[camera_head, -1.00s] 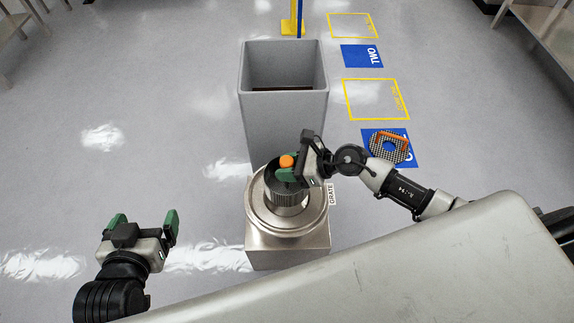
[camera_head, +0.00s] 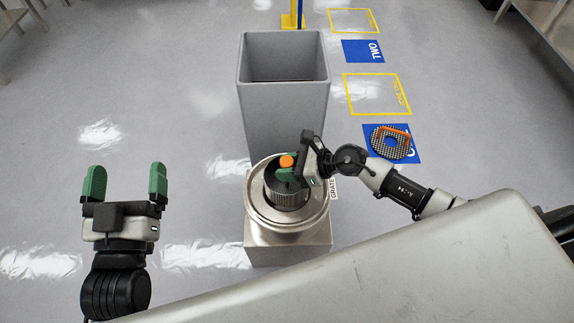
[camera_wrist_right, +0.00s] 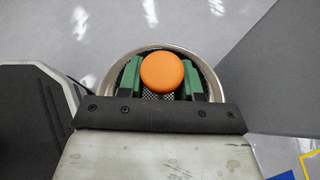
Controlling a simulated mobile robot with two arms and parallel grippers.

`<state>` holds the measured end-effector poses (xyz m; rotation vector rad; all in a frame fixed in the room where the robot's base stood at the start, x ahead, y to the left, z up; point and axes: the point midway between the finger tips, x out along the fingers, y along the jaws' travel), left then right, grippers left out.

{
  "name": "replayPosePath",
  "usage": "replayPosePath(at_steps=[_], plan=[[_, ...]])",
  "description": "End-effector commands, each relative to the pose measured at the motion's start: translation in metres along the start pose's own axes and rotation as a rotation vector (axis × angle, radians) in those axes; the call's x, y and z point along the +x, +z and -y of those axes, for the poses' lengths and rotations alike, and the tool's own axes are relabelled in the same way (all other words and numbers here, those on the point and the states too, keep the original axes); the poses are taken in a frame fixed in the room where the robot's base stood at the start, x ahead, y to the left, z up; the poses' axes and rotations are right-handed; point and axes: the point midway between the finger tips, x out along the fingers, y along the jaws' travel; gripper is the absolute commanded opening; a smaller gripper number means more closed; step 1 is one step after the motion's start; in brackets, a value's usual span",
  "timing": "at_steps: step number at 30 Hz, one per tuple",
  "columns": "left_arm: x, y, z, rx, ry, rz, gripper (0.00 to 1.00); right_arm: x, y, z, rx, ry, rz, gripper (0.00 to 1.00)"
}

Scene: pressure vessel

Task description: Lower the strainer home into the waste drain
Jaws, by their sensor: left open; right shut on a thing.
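The strainer (camera_head: 285,190) is a dark ribbed basket with an orange knob (camera_head: 286,161) on top. It sits within the round metal rim of the waste drain (camera_head: 258,213), on a steel pedestal. My right gripper (camera_head: 284,172) is shut on the strainer, its green fingers just under the knob. In the right wrist view the orange knob (camera_wrist_right: 162,71) stands between the green fingers, with mesh and the drain rim (camera_wrist_right: 205,75) around it. How deep the strainer's lower part sits is hidden. My left gripper (camera_head: 124,182) is open and empty, well left of the drain.
A tall grey open bin (camera_head: 282,115) stands right behind the drain. A round grate (camera_head: 393,150) with an orange handle lies on a blue floor mark to the right. A "GRATE" label (camera_head: 333,188) is beside the drain. The floor at left is clear.

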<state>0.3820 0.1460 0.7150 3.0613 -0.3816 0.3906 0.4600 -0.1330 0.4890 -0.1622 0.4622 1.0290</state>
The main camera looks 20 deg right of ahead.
Motion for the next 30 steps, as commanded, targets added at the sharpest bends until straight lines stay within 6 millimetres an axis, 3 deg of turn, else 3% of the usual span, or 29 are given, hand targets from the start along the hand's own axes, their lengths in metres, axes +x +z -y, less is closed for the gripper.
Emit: replayPosePath(at_steps=[30], plan=[[0.0005, -0.0009, -0.0003, -0.001, 0.001, -0.006, 0.92, 0.0007, -0.0009, 0.0000, -0.001, 0.000, 0.001, 0.00]])
